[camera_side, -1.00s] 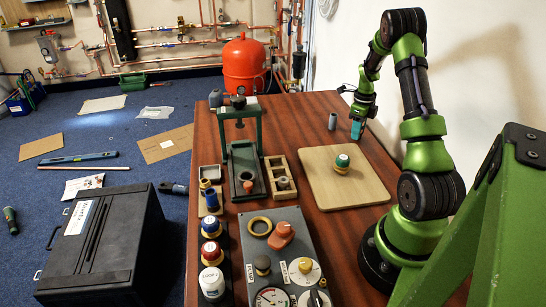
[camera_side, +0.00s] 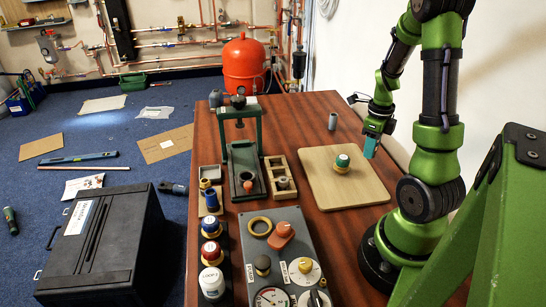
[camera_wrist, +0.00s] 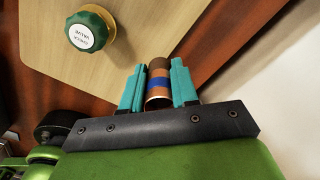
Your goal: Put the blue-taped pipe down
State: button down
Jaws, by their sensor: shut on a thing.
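The blue-taped pipe (camera_wrist: 158,83) is a short copper-coloured cylinder with a blue band. In the wrist view it sits between the two teal fingers of my gripper (camera_wrist: 157,72), which are shut on it. In the side view my gripper (camera_side: 370,148) points down beside the right edge of the wooden board. The pipe cannot be made out there, and its height above the table is unclear.
The wooden board (camera_side: 325,189) carries a green-rimmed valve cap (camera_side: 342,160), also in the wrist view (camera_wrist: 89,33). A grey cylinder (camera_side: 332,121) stands behind the board. A green press (camera_side: 241,150), an open wooden box (camera_side: 281,177) and a control panel (camera_side: 280,260) lie to the left.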

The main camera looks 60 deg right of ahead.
jog(key=r, duration=0.5)
jog(key=shift+w+a+r, duration=0.15)
jog(key=shift+a, duration=0.15)
jog(key=w+a+n, duration=0.3)
jog(key=w+a, duration=0.6)
jog(key=w, duration=0.3)
jog(key=shift+m, duration=0.3)
jog(key=f, duration=0.4)
jog(key=shift+s+d+f, duration=0.15)
jog(key=shift+s+f, duration=0.1)
jog(key=shift+s, duration=0.1)
jog(key=shift+w+d+f, duration=0.1)
jog(key=shift+f, duration=0.2)
send_over(292, 143)
jog(key=shift+d+f, duration=0.1)
jog(key=shift+f, duration=2.5)
jog(key=shift+f, duration=0.1)
jog(key=c, duration=0.9)
grip_release()
jog(key=shift+o, duration=0.2)
